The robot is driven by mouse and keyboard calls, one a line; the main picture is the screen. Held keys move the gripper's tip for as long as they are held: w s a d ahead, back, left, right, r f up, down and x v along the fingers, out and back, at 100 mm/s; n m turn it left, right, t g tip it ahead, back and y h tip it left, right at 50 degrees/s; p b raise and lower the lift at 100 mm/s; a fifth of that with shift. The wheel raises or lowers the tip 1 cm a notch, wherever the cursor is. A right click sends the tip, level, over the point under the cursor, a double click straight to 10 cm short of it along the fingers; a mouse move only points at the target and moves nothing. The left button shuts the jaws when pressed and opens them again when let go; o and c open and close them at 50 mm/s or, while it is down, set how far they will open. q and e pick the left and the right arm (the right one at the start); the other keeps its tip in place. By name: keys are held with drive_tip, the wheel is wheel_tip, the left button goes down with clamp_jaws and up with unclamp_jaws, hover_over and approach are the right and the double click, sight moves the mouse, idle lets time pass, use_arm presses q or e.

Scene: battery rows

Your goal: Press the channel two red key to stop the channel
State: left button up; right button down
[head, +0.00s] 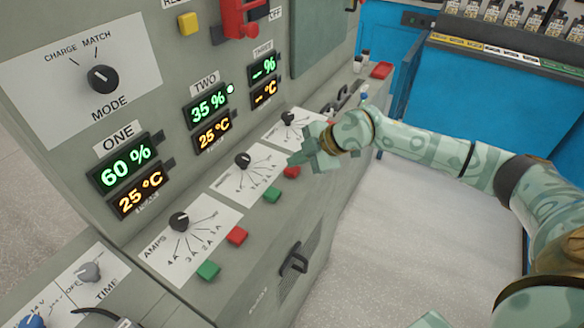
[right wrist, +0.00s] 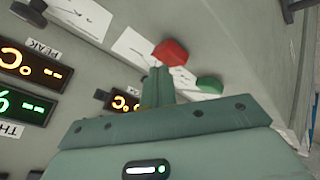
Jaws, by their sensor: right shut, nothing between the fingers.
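The channel two red key (head: 291,171) sits on the sloping ledge, beside the channel two green key (head: 272,195). My right gripper (head: 298,159) is shut and empty, with its tips just above and beside the red key. In the right wrist view the shut fingers (right wrist: 157,76) stand close to the red key (right wrist: 170,52), with the green key (right wrist: 209,85) to the right. I cannot tell whether the tips touch the key. The channel two display (head: 208,108) reads 35 % and 25 °C, and a small lamp (head: 230,89) beside it is lit.
Channel one's red key (head: 237,235) and green key (head: 208,270) lie nearer on the ledge. Black knobs (head: 243,160) stand on white dial plates behind the keys. A black handle (head: 294,260) sticks out of the front face. My right forearm crosses open space over the floor.

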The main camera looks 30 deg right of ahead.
sight(297, 169)
drive_tip(key=shift+f, duration=0.4)
idle(0.5)
use_arm(q)
drive_tip(key=shift+w+r, duration=0.1)
drive_tip(key=shift+r, duration=0.1)
use_arm(e)
drive_tip(key=shift+r, duration=0.15)
use_arm(q)
drive_tip(key=shift+w+r+p, duration=0.25)
drive_tip(key=shift+r+p, duration=0.6)
drive_tip(key=shift+p, duration=0.25)
use_arm(e)
drive_tip(key=shift+r, duration=0.7)
